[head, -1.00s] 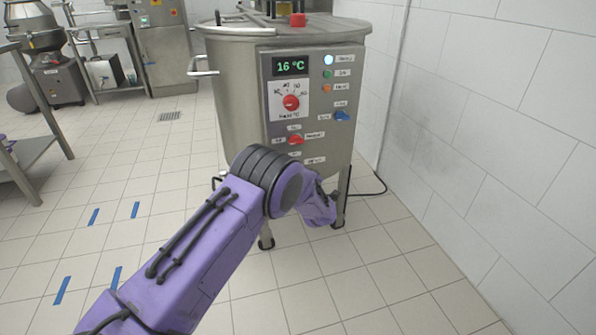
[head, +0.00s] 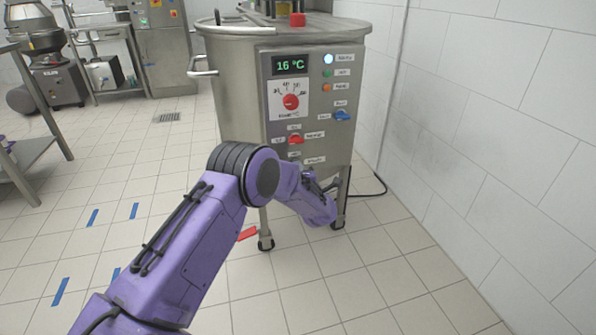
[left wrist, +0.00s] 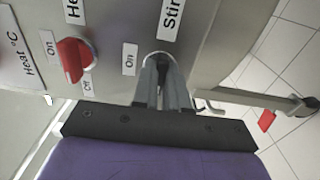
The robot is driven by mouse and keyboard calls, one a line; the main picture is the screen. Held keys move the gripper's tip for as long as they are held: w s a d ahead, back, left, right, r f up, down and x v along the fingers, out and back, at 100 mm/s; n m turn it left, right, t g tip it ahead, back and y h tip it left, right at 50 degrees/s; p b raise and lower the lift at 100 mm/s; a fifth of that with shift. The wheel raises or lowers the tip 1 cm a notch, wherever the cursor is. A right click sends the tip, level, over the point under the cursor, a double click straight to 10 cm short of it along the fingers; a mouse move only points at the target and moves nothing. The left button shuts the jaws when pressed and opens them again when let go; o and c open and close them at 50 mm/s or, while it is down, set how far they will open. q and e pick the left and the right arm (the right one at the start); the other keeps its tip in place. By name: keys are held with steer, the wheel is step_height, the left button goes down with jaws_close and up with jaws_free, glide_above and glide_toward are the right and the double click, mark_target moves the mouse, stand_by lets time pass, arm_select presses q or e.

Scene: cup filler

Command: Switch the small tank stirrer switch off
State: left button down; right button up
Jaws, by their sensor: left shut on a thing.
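The small tank (head: 232,105) is a steel vessel on legs with a control panel (head: 314,92) on its front. In the left wrist view, the fingers of my left gripper (left wrist: 163,80) are shut at a round switch base beside a label reading "Stir…" and an "On" label. The switch handle is hidden between the fingers, so its setting cannot be seen. In the head view my left arm covers the gripper and this switch. The red heat switch (head: 295,139) is just above; it also shows in the left wrist view (left wrist: 75,52). My right gripper is out of view.
The panel also has a red dial (head: 291,102), a blue switch (head: 342,115) and a display reading 16 °C (head: 290,65). A tiled wall (head: 490,130) stands close on the right. Red tape (head: 247,234) lies by a tank leg.

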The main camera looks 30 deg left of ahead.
arm_select(q)
steer(key=shift+w+d, duration=0.1)
steer(key=shift+d, duration=0.05)
steer(key=c, duration=1.2)
jaws_free()
steer(key=shift+o, duration=0.2)
steer(key=p+v, duration=0.2)
steer(key=v, duration=0.8)
steer(key=shift+s+p, duration=0.25)
steer(key=shift+p, duration=0.05)
steer(key=shift+d, duration=0.1)
